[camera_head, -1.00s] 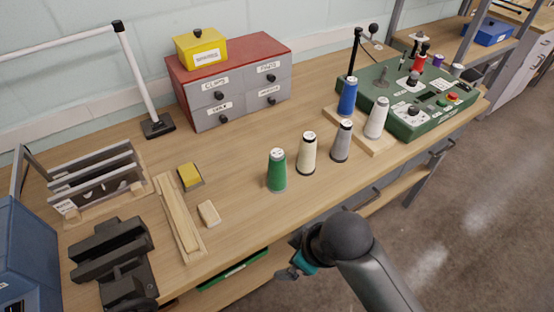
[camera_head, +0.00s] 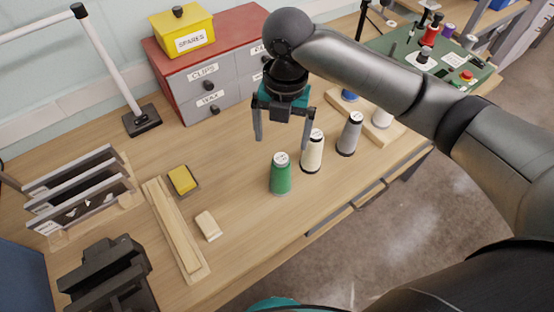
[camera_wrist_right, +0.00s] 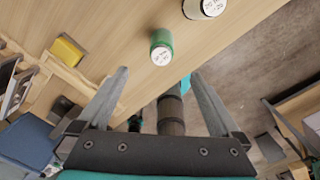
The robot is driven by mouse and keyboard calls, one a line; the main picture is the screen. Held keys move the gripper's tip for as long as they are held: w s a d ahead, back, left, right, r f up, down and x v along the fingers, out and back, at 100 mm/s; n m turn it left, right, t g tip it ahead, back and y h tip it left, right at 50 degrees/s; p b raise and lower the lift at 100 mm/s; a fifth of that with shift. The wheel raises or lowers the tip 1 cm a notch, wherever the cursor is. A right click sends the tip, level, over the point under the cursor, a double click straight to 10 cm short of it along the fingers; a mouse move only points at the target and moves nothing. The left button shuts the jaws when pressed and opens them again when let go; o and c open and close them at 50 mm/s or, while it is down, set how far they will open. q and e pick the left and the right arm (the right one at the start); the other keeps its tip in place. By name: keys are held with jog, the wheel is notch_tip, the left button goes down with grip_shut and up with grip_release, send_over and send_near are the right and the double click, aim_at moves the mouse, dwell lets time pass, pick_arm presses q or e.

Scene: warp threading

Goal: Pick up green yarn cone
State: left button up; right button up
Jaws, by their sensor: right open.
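The green yarn cone (camera_head: 281,175) stands upright on the wooden table, left of the cream cone (camera_head: 312,152). In the right wrist view the green cone (camera_wrist_right: 161,40) shows its white top, beyond the fingertips and roughly centred between them. My right gripper (camera_head: 282,143) hangs with its fingers pointing down, above and behind the green cone in the head view. Its two fingers are spread wide with nothing between them. They appear apart from the cone.
The grey cone (camera_head: 350,134) stands right of the cream one. Left of the green cone lie a yellow block (camera_head: 182,180), a small pale block (camera_head: 208,225) and a wooden strip (camera_head: 175,228). A drawer cabinet (camera_head: 195,75) stands behind. The table's front edge is close.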

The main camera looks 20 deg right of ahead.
aim_at(284, 157)
jog(key=shift+w+d+r, duration=0.3)
jog(key=shift+w+d, duration=0.05)
jog(key=shift+d, duration=0.05)
jog(key=shift+w+d+f+n, duration=0.1)
jog(key=shift+f+n, duration=0.05)
jog(key=shift+n, duration=0.15)
notch_tip(284, 157, down, 9)
jog(key=shift+f+b, duration=0.15)
jog(key=shift+b, duration=0.3)
jog(key=shift+s+a+f, duration=0.1)
jog(key=shift+a+f, duration=0.05)
jog(key=shift+f, duration=0.75)
jog(key=shift+s+a+f, duration=0.1)
jog(key=shift+f, duration=0.8)
jog(key=shift+s+a+f, duration=0.1)
jog(key=shift+a+f, duration=0.05)
jog(key=shift+f, duration=0.75)
jog(key=shift+c, duration=0.2)
jog(key=c, duration=1.4)
jog(key=shift+c, duration=0.2)
jog(key=shift+r, duration=0.15)
